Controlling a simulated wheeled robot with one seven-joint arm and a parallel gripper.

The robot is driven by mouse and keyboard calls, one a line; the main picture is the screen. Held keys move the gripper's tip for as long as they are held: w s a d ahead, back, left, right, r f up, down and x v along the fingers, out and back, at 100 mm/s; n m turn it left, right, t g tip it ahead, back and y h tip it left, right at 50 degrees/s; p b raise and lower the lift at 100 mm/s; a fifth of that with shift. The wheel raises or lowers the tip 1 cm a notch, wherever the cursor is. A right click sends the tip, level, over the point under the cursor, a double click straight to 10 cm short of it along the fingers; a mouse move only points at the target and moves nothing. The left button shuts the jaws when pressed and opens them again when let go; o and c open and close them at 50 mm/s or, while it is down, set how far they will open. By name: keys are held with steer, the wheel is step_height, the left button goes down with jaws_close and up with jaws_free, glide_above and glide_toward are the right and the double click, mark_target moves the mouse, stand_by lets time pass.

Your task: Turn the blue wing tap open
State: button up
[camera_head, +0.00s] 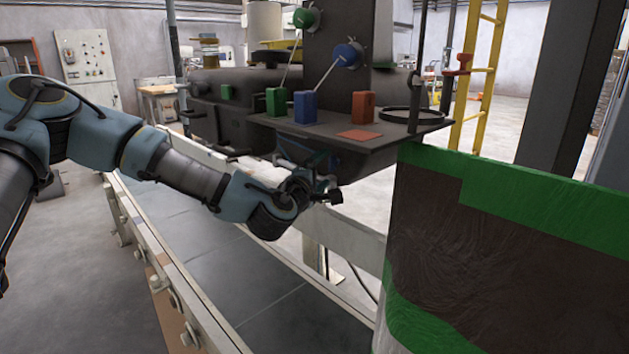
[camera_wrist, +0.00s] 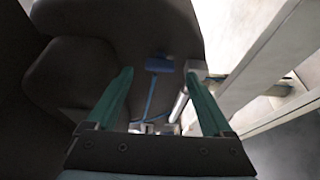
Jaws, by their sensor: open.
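In the wrist view, a blue flat-headed piece (camera_wrist: 159,64) with a thin blue stem lies between and beyond my fingers; it looks like the blue wing tap. It is against the dark underside of the machine. My gripper (camera_wrist: 158,76) is open, its two teal fingers on either side of the view of this piece, with no contact visible. In the head view my gripper (camera_head: 322,168) is under the dark shelf, and the blue piece cannot be made out there. A silvery cylinder (camera_wrist: 180,103) shows beside the right finger.
The dark shelf (camera_head: 380,147) above carries green (camera_head: 277,102), blue (camera_head: 305,107) and red (camera_head: 363,106) blocks. Green (camera_head: 303,18) and blue (camera_head: 347,55) round knobs with rods are above it. A conveyor (camera_head: 215,250) runs below. A brown-and-green bulk (camera_head: 500,240) stands at right.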

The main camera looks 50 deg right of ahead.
steer(key=v, duration=0.7)
steer(key=shift+b, duration=0.45)
steer(key=w+a+f+m+g+y+p, duration=0.1)
steer(key=w+a+f+m+y+p, duration=0.35)
steer(key=a, duration=0.75)
steer(key=w+a+f+m+g+y+p, duration=0.1)
steer(key=w+a+f+m+y, duration=0.3)
steer(key=w+a, duration=0.55)
steer(key=a+r+n+y+p, duration=0.25)
steer(key=a+y, duration=0.35)
steer(key=a, duration=1.3)
steer(key=s+a+r+g+y, duration=0.1)
steer(key=s+a+r, duration=0.1)
steer(key=a, duration=0.4)
steer(key=s+a+r+g+y, duration=0.1)
steer(key=s+a+r, duration=0.2)
steer(key=a, duration=0.4)
steer(key=shift+s+a+r+n+p, duration=0.15)
steer(key=shift+a+r+n+p, duration=0.2)
steer(key=shift+r, duration=0.25)
